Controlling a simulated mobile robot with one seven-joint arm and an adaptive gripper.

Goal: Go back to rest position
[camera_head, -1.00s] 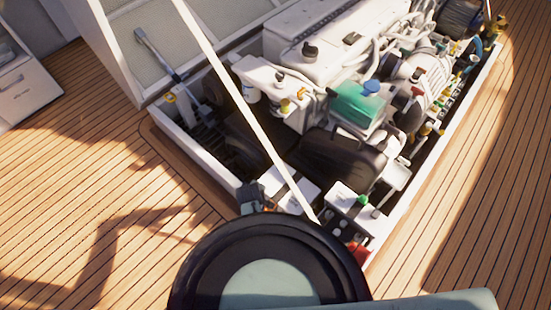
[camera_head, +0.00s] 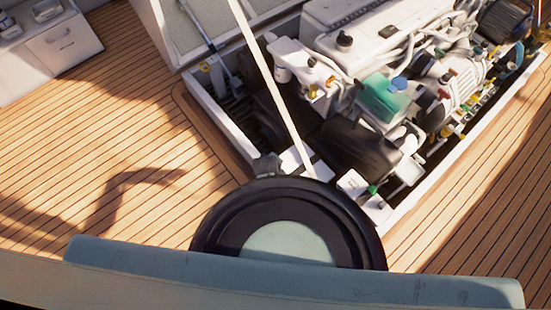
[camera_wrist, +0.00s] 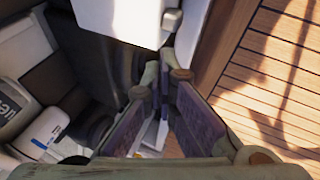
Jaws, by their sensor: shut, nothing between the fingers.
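My gripper shows in the wrist view (camera_wrist: 160,112), its two fingers angled in toward each other and shut, with nothing held between them. It points down at the edge of the open hatch, close to a white box (camera_wrist: 130,20) and dark engine parts. In the head view my arm's large black round joint hides most of the gripper; only a small grey part shows just above it, by the near left corner of the hatch. The engine (camera_head: 365,70) sits in the open hatch, with a green tank (camera_head: 384,97) with a blue cap on it.
A thin white pole (camera_head: 268,85) slants across the hatch opening. The raised hatch lid (camera_head: 185,28) stands behind it. White cabinets (camera_head: 60,42) are at the far left. Wooden deck (camera_head: 110,130) is clear on the left and right. A blue-grey padded edge (camera_head: 150,262) crosses the bottom.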

